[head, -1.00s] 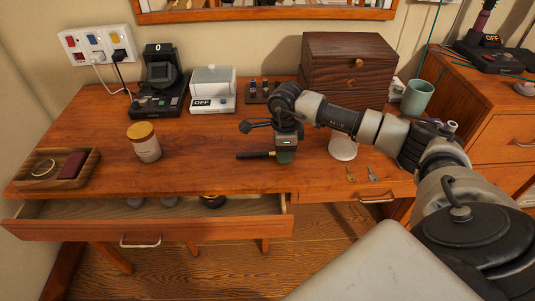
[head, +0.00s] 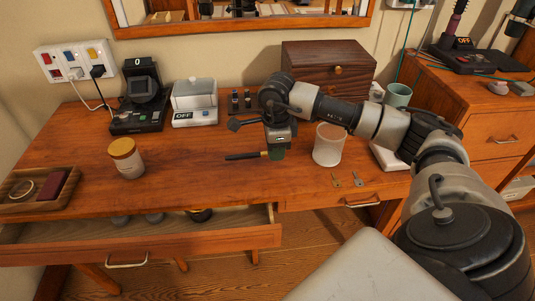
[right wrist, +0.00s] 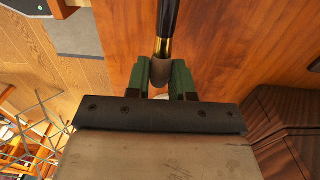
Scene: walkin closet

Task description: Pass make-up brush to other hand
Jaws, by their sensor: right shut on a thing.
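The make-up brush (head: 243,156) has a black handle and a gold ferrule, and lies level, handle pointing left in the head view. My right gripper (head: 276,152) is shut on it near its bristle end, over the desk. In the right wrist view the brush's black handle (right wrist: 168,18) runs out past the top edge. Its brown bristles (right wrist: 160,72) sit between the green fingers of the gripper (right wrist: 162,82). My left gripper is not in view.
The wooden desk (head: 185,165) has an open drawer (head: 130,240) at its front. A lidded jar (head: 127,159) stands left of the brush; a white cup (head: 329,145) and two keys lie right. A wooden box (head: 328,70) and devices stand behind. Desk between jar and brush is clear.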

